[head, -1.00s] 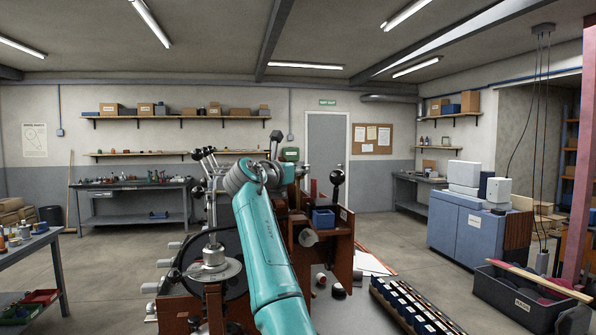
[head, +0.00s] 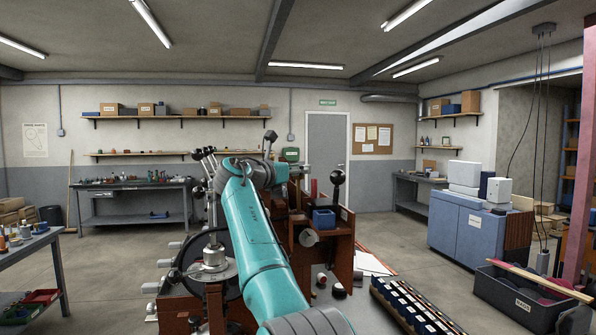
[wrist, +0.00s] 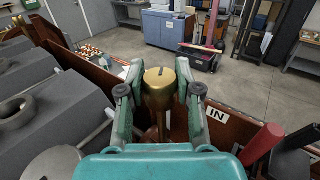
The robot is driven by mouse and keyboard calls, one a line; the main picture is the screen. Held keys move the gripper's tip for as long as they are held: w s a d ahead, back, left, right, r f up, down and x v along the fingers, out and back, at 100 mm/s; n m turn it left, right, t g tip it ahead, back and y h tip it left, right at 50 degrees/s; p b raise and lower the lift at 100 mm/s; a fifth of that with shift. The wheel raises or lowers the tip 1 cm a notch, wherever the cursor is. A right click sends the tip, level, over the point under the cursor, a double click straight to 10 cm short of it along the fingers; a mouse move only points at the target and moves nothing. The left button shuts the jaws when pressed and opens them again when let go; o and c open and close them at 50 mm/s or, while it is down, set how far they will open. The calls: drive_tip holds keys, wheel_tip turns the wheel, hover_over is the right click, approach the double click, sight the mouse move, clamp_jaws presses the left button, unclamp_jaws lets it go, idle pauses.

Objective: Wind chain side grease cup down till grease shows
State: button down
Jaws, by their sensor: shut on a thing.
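A brass grease cup (wrist: 160,98) with a domed cap and a dark slot on top stands between the fingers in the wrist view. My gripper (wrist: 159,90) is shut on it, one green finger with a dark pad on each side. The lower end of the cup is hidden by the gripper body. I cannot see any grease. In the head view my teal arm hides the gripper and the cup. The brown machine (head: 337,240) carries levers and a blue box.
Grey machine housings (wrist: 60,105) stand at left.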

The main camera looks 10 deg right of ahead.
drive_tip(key=shift+f, duration=0.1)
drive_tip(key=c, duration=0.8)
unclamp_jaws()
drive_tip(key=shift+o, duration=0.2)
drive_tip(key=shift+n+t+y, duration=0.4)
drive_tip(key=shift+t, duration=0.1)
